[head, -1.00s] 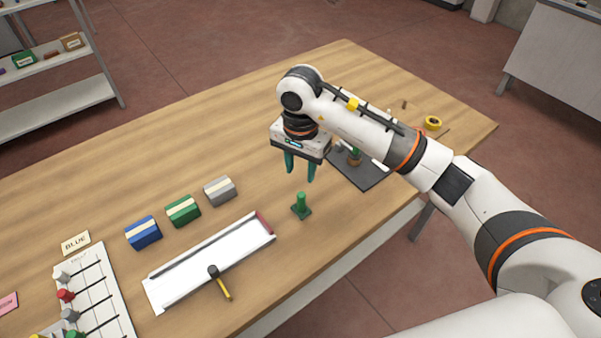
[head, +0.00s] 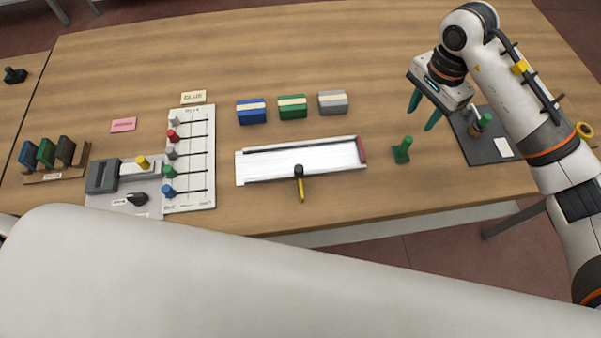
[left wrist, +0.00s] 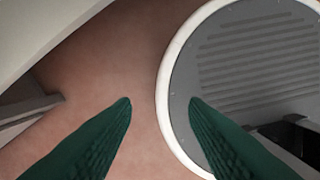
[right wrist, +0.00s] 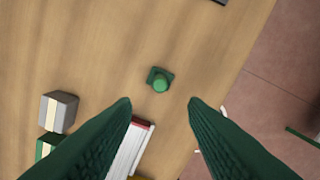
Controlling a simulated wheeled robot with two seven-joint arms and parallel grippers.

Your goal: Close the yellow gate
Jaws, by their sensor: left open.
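A yellow knob (head: 143,162) stands on a white plate of the grey unit (head: 103,176) at the left of the table in the head view. A yellow-handled lever (head: 301,188) with a black head sits at the front edge of the white tray; I cannot tell from the pictures which yellow part is the gate. My right gripper (head: 421,119) is open and empty above the table, beyond the green post (head: 402,150), far right of both. My left gripper (left wrist: 160,102) is open and empty over the floor in the left wrist view; the head view does not show it.
A white slider panel (head: 203,195) with several coloured knobs adjoins the grey unit. Blue (head: 251,113), green (head: 292,107) and grey (head: 332,103) blocks stand behind the white tray (head: 260,170). A dark mat (head: 480,155) lies at right. The table's back is clear.

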